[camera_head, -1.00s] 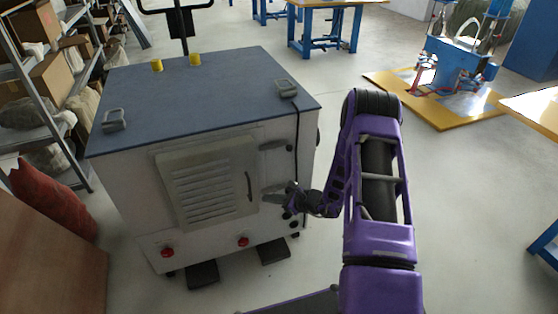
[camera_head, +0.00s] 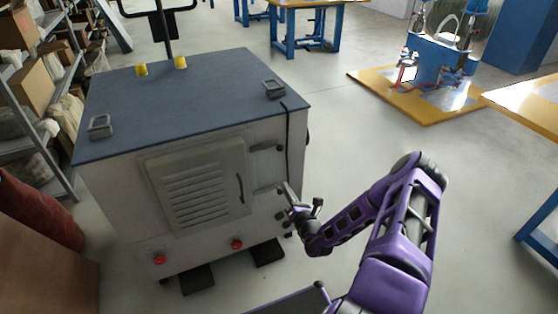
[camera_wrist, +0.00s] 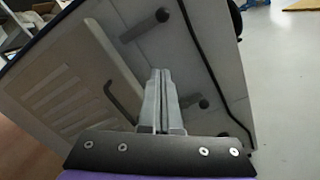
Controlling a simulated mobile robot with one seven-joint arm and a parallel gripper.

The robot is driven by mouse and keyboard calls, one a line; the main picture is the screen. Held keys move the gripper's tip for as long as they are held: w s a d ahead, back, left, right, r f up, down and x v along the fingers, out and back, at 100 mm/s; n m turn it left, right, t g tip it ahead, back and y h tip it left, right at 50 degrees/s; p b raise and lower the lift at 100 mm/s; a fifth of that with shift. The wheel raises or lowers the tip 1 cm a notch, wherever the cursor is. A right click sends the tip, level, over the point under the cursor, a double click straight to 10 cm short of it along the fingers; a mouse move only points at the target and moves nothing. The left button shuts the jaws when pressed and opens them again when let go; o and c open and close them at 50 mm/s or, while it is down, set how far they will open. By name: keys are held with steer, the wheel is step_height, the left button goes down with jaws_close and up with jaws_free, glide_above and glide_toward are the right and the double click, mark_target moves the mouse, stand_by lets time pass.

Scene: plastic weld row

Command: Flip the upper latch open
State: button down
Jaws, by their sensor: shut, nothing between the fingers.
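The light grey cabinet (camera_head: 125,195) stands on the left with a louvred door (camera_head: 197,185) on its front. The upper latch (camera_head: 266,147) is a grey bar at the door's right side, lying roughly level. It also shows in the wrist view (camera_wrist: 144,27), above and left of my fingers. The lower latch (camera_head: 264,189) sits below it, close to my fingertips; in the wrist view it is partly behind them. My gripper (camera_head: 287,188) is shut and empty in front of the cabinet's right part. Its fingers (camera_wrist: 159,74) point between the two latches; contact cannot be told.
A curved door handle (camera_head: 240,188) stands out left of the latches. A black cable (camera_head: 287,130) runs down the cabinet's right side. Red knobs (camera_head: 237,244) sit below the door. Open floor (camera_head: 350,140) lies to the right.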

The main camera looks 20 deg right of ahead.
mark_target(266, 148)
steer(key=w+d+r+b, duration=0.1)
steer(key=w+d+r, duration=0.1)
steer(key=w, duration=0.8)
steer(key=shift+w+r, duration=0.4)
steer(key=shift+r, duration=0.45)
